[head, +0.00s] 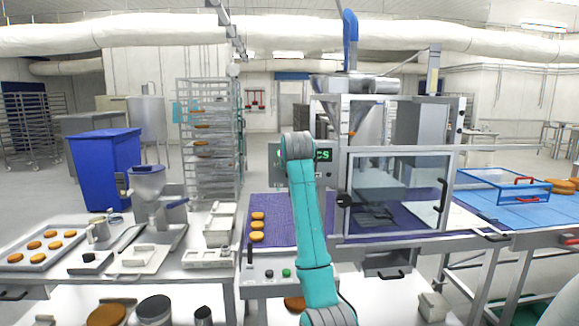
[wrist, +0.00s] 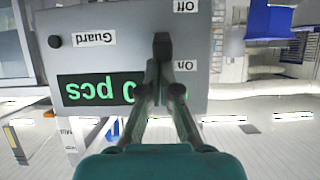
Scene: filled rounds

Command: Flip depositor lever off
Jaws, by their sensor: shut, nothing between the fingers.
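In the wrist view, which is upside down, a grey control panel (wrist: 110,25) fills the upper left. Its black lever (wrist: 162,45) stands out between the "Off" label (wrist: 186,5) and the "On" label (wrist: 186,66). Which way the lever leans is hard to tell. My gripper (wrist: 162,90) is shut and empty, its fingertips just below the lever in the picture, on the "On" side. I cannot tell whether they touch it. The head view shows part of the same panel (head: 328,177) behind my arm; the lever and my gripper are hidden there.
The panel also has a green display (wrist: 105,92), a black "Guard" knob (wrist: 55,41) and its label. In the head view, the depositor's clear guard (head: 400,190) stands right of my arm. Orange rounds (head: 257,226) lie on the purple belt (head: 275,209) at left.

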